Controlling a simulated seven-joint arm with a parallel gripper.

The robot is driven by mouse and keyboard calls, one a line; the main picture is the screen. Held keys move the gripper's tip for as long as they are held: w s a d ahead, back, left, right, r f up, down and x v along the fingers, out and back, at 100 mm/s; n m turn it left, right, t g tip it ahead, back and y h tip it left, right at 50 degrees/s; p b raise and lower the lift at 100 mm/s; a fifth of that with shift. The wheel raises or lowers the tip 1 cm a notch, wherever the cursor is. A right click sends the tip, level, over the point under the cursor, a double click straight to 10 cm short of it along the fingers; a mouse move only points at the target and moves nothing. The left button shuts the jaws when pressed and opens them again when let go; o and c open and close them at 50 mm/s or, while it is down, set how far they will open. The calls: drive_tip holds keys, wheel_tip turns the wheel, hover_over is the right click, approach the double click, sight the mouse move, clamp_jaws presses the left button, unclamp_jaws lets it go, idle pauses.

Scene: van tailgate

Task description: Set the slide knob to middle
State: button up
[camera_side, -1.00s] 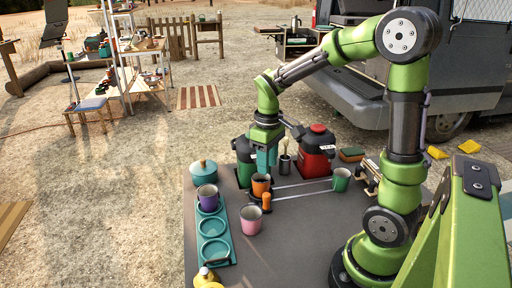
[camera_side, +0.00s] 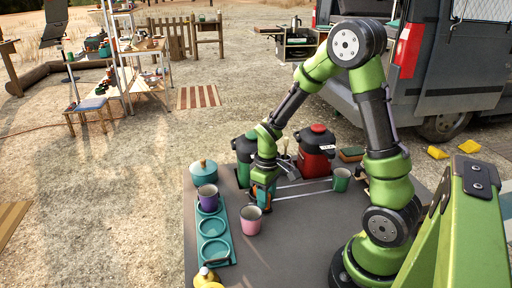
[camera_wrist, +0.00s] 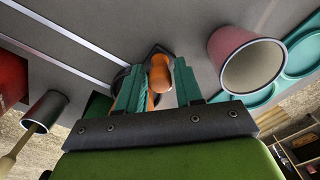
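The slide knob (camera_wrist: 160,74) is orange and rounded, on a dark base at one end of the pale rails (camera_wrist: 68,38). In the side view the rails (camera_side: 305,186) run right from my gripper (camera_side: 263,201), which hides most of the knob at their left end. In the wrist view the two teal fingers of my gripper (camera_wrist: 158,76) stand on either side of the knob. They are apart, with a visible gap beside the knob, so it is not clamped.
A pink cup (camera_side: 251,222) stands close in front of the gripper. A purple cup (camera_side: 207,195) stands on the teal tray (camera_side: 229,248) at left. A green cup (camera_side: 341,180) is near the rails' right end. A red canister (camera_side: 316,158) stands behind the rails.

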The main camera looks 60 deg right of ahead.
clamp_jaws()
drive_tip(key=s+d, duration=0.7)
drive_tip(key=d, duration=0.1)
drive_tip(key=shift+s, duration=0.4)
drive_tip(key=shift+a, duration=0.1)
drive_tip(key=shift+o, duration=0.2)
unclamp_jaws()
wheel_tip(320, 180, up, 17)
